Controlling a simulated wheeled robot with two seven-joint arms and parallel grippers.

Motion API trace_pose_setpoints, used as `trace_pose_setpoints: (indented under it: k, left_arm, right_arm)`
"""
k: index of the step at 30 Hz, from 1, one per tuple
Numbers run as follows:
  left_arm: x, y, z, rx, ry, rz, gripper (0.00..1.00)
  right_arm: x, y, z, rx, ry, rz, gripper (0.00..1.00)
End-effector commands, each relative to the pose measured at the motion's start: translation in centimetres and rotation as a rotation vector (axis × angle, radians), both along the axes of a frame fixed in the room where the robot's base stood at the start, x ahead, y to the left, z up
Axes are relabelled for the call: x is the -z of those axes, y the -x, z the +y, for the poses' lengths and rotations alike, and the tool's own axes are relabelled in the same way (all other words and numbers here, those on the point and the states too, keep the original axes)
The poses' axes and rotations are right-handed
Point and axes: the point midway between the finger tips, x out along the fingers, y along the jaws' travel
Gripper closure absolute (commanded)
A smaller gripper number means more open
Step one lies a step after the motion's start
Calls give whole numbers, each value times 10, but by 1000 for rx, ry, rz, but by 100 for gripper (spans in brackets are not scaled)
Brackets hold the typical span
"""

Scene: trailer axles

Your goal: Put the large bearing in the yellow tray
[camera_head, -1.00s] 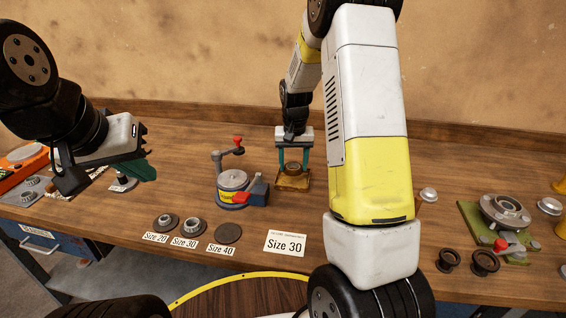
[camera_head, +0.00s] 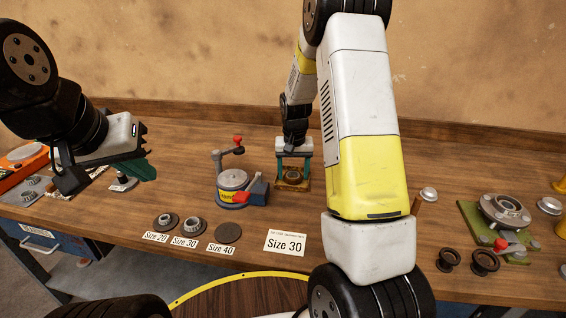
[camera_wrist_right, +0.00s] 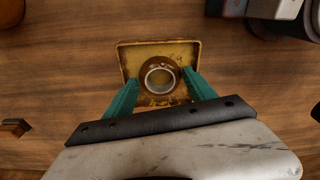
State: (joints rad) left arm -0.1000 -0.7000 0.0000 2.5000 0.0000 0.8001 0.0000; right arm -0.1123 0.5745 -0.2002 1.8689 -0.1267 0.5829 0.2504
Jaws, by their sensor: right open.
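The yellow tray (camera_head: 281,186) lies on the workbench, right of the vise-like fixture, and fills the upper middle of the right wrist view (camera_wrist_right: 130,55). The large bearing (camera_wrist_right: 160,64), a brown ring with a shiny inner ring, sits flat inside the tray; it also shows small in the head view (camera_head: 292,175). My right gripper (camera_wrist_right: 160,80) points down over the tray, its teal fingers apart on either side of the bearing. A gap shows at the left finger; contact at the right finger is unclear. My left gripper (camera_head: 146,168) hangs over the bench at left, seen side-on.
The fixture (camera_head: 236,182) with a red-knobbed lever stands left of the tray. A green plate with a hub (camera_head: 503,212) is at right. Bench behind the tray is clear.

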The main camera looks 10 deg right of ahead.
Motion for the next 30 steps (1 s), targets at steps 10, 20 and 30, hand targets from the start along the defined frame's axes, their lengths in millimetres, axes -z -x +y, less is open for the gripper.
trace_pose_setpoints:
  k: [10,20,30]
  left_arm:
    - [0,0,0,0,0,0,100]
    - [0,0,0,0,0,0,100]
    - [0,0,0,0,0,0,100]
  right_arm:
    - [-60,5,2,0,-1,-6,36]
    - [-113,13,3,-1,0,-2,36]
    - [-174,58,11,-38,-60,-84,36]
